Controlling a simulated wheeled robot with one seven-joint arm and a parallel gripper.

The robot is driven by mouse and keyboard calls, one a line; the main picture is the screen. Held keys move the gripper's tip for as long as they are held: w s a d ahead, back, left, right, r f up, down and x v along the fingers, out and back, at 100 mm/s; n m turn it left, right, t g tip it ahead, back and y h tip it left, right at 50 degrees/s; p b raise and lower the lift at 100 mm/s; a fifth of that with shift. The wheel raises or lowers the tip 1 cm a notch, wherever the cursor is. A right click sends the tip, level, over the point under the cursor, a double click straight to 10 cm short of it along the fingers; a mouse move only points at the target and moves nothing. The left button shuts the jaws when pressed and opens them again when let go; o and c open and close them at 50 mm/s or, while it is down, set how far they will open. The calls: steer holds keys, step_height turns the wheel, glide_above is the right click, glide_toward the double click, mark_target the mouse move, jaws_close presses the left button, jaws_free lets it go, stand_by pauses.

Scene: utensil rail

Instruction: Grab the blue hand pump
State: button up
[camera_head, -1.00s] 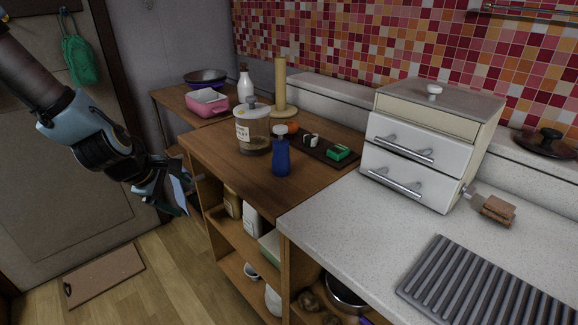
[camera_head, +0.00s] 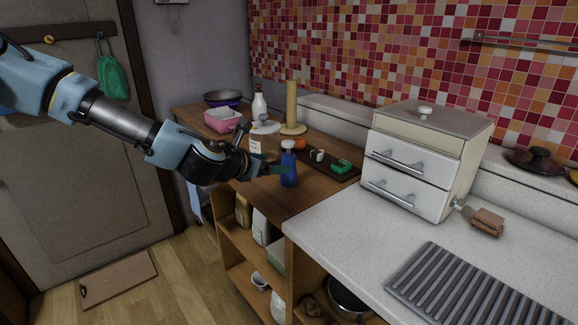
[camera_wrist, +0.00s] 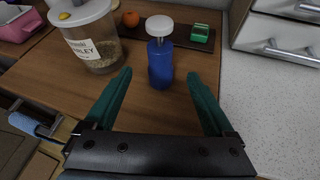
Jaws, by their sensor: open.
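The blue hand pump (camera_head: 289,168) stands upright on the wooden counter, with a white top. In the wrist view the blue hand pump (camera_wrist: 160,62) is ahead of my gripper, roughly centred beyond the two green fingertips. My gripper (camera_head: 276,170) is open and empty, just left of the pump in the head view. In the wrist view my gripper (camera_wrist: 159,80) has its fingers spread wide, with the pump slightly past the tips.
A labelled jar (camera_wrist: 92,38) stands close on the pump's left. An orange (camera_wrist: 131,19) and a dark tray (camera_head: 330,165) with a green item (camera_head: 341,166) lie behind. A white drawer unit (camera_head: 415,165) stands to the right. Bare wood lies before the pump.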

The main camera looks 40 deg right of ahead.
mark_target(287, 156)
steer(key=shift+d+r+n+h, duration=0.3)
steer(key=shift+d+r+n, duration=0.3)
steer(key=shift+d+n, duration=0.15)
steer(key=p+x, duration=0.1)
steer(key=x, duration=0.3)
steer(key=shift+w+d+f, duration=0.1)
steer(key=shift+w+d, duration=0.05)
steer(key=shift+d, duration=0.15)
steer(key=shift+f+p+x, duration=0.15)
steer(key=shift+p+x, duration=0.6)
steer(key=shift+x, duration=0.7)
steer(key=shift+f+p+x, duration=0.2)
steer(key=shift+p+x, duration=0.5)
steer(key=shift+x, duration=0.7)
steer(key=shift+w+a, duration=0.15)
jaws_close()
